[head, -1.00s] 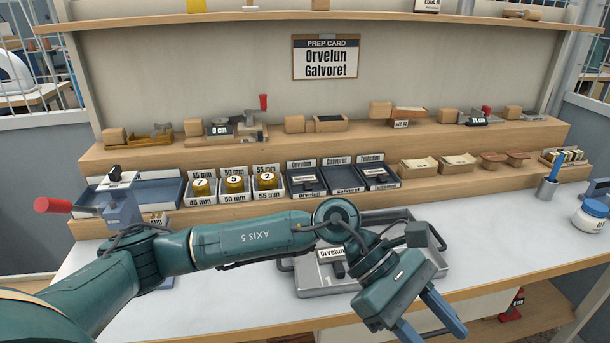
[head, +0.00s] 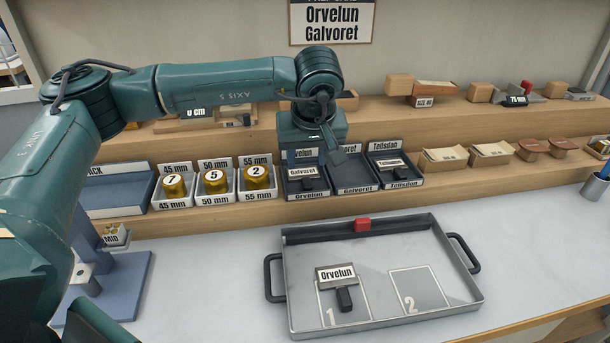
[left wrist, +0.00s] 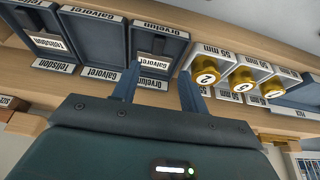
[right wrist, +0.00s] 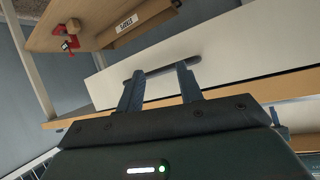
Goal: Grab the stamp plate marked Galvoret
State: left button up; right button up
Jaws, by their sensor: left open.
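The stamp plate marked Galvoret (head: 303,173) lies in the shelf bin labelled Orvelun (head: 307,196). It also shows upside down in the left wrist view (left wrist: 154,63). My left gripper (head: 313,157) is open and empty above that bin, with its fingers pointing down toward the plate. The bin labelled Galvoret (head: 357,190) looks empty. My right gripper (right wrist: 160,70) is open and empty, near a dark bar handle on a white panel.
A plate marked Orvelun (head: 338,275) lies on space 1 of the grey tray (head: 385,322); space 2 is bare. Gold cylinders (head: 215,181) stand in bins to the left. The prep card (head: 332,22) reads Orvelun, Galvoret.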

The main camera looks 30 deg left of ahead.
aim_at(307, 179)
pick_arm(q)
jog(key=x, duration=0.8)
jog(key=shift+w+d+p, duration=0.15)
jog(key=shift+w+p, duration=0.15)
jog(key=shift+p, duration=0.1)
grip_shut()
